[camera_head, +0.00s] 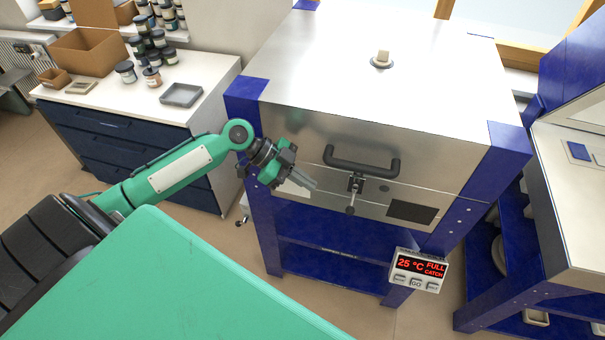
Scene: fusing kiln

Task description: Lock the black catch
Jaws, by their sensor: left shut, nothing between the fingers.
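The kiln (380,95) is a silver box with blue corners on a blue stand, and its lid is down. The black catch (356,183) sits on the front face below the dark lid handle (362,166). A lever with a rounded knob (350,210) hangs down from the catch. My left gripper (313,185) is shut and empty, just left of the catch and apart from it, in front of the kiln's face. A control box (418,270) at the lower front shows "25 °C FULL CATCH" in red. My right gripper is not in view.
A white-topped cabinet (110,105) with jars, a cardboard box (90,52) and a grey tray (181,95) stands at the left. Another blue-framed unit (570,200) stands close at the right. Floor shows between my body and the kiln.

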